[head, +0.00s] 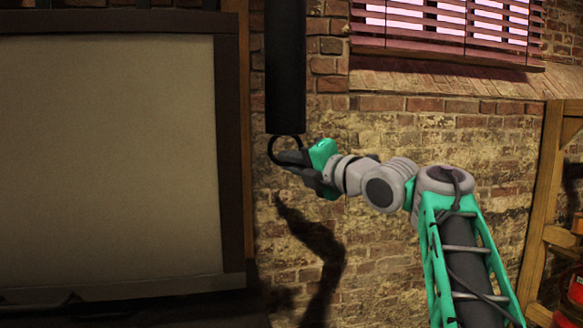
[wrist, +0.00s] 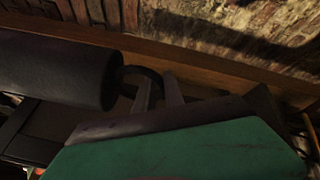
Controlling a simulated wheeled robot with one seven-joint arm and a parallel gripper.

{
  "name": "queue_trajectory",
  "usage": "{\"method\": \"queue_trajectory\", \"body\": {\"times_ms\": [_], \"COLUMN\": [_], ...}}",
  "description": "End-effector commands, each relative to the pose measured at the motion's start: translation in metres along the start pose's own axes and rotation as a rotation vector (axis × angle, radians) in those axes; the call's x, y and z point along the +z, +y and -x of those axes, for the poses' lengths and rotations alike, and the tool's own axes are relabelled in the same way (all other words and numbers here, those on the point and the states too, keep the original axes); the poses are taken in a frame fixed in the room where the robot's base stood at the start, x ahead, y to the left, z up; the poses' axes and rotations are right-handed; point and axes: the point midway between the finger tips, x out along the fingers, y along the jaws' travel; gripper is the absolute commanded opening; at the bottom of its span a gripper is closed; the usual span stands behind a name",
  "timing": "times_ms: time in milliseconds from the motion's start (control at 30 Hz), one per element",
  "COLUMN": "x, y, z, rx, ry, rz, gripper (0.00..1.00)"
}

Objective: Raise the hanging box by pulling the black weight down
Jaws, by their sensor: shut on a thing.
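The black weight (head: 286,80) is a long dark cylinder hanging upright in front of the brick wall in the head view. A black ring (head: 271,152) hangs from its lower end. My gripper (head: 289,158) is at the ring and shut on it, reaching in from the right. In the wrist view the weight (wrist: 60,68) lies at the left, and its ring (wrist: 148,75) runs to my gripper's fingers (wrist: 159,92). The top of the weight is cut off by the picture edge. I cannot identify the hanging box for sure in either view.
A large pale panel in a dark frame (head: 228,150) stands left of the weight. A window with slatted blinds (head: 450,30) is at the upper right. Wooden shelving (head: 540,215) stands at the far right. The brick wall (head: 400,130) is close behind my gripper.

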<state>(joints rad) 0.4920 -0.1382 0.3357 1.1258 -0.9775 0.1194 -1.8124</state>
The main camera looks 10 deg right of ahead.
Motion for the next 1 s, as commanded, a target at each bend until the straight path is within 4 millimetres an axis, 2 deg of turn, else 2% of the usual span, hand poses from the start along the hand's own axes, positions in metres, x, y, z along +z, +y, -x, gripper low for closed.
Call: {"method": "queue_trajectory", "body": {"times_ms": [33, 400, 700, 833, 1000], "x": [-0.021, -0.072, -0.103, -0.111, -0.116], "y": [-0.048, -0.155, -0.218, -0.234, -0.243], "z": [-0.003, -0.001, 0.002, 0.002, 0.003], "rx": [-0.028, -0.027, -0.021, -0.020, -0.017], "ry": [0.024, 0.023, 0.018, 0.018, 0.017], "rz": [-0.019, -0.018, -0.013, -0.012, -0.010], "gripper": [0.00, 0.00, 0.00, 0.00, 0.00]}}
